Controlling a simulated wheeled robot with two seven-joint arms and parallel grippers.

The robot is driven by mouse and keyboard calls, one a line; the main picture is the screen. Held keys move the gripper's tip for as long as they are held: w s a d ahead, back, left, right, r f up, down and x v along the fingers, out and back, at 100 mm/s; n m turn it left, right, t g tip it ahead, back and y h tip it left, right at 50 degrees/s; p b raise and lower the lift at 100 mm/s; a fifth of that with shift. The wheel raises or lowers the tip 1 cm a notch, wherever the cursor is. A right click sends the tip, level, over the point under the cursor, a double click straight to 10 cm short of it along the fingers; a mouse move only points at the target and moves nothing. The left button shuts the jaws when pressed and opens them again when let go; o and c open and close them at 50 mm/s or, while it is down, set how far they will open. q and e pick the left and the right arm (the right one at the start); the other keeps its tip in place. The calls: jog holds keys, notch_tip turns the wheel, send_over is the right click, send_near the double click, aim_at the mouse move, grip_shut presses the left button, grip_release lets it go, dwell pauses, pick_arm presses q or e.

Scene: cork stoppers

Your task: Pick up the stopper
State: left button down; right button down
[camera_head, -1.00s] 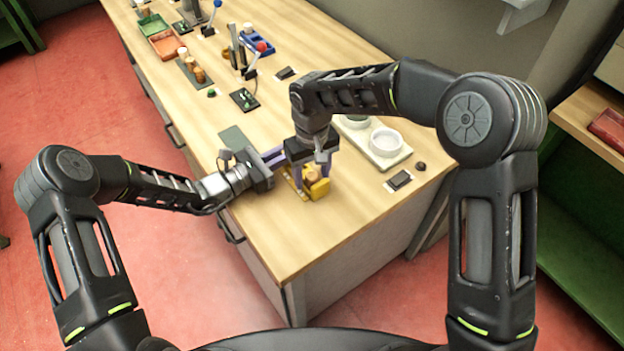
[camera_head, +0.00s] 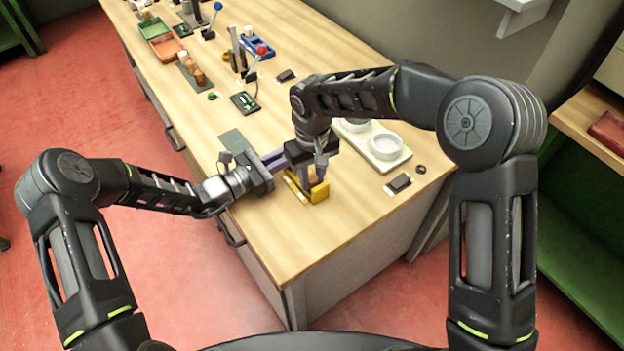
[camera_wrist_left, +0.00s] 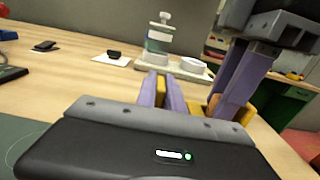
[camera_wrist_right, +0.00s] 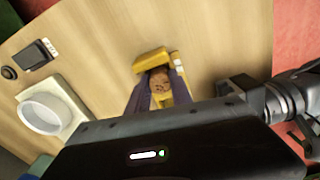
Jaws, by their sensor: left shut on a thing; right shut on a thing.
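The brown cork stopper (camera_wrist_right: 160,80) is between the purple fingers of my right gripper (camera_wrist_right: 159,92), which is shut on it. In the head view, my right gripper (camera_head: 313,174) points down at the yellow holder (camera_head: 319,193), with the stopper mostly hidden between its fingers. The holder's yellow block also shows in the right wrist view (camera_wrist_right: 151,63). My left gripper (camera_head: 277,158) reaches in from the left beside it. In the left wrist view, its fingers (camera_wrist_left: 166,92) are shut on a yellow part that seems to belong to the holder. The contact at the stopper's base is hidden.
A pale tray (camera_head: 392,155) with a round white dish (camera_head: 386,144) stands right of the grippers. A small dark block (camera_head: 399,183) lies near the right edge. A green-grey mat (camera_head: 236,143) lies to the left. The bench's front is clear.

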aim_at(312, 178)
notch_tip(312, 178, up, 10)
dwell(0.5)
dwell(0.3)
pick_arm(q)
jog(key=c, duration=1.4)
grip_release()
jog(key=shift+o, duration=0.2)
jog(key=v, duration=1.2)
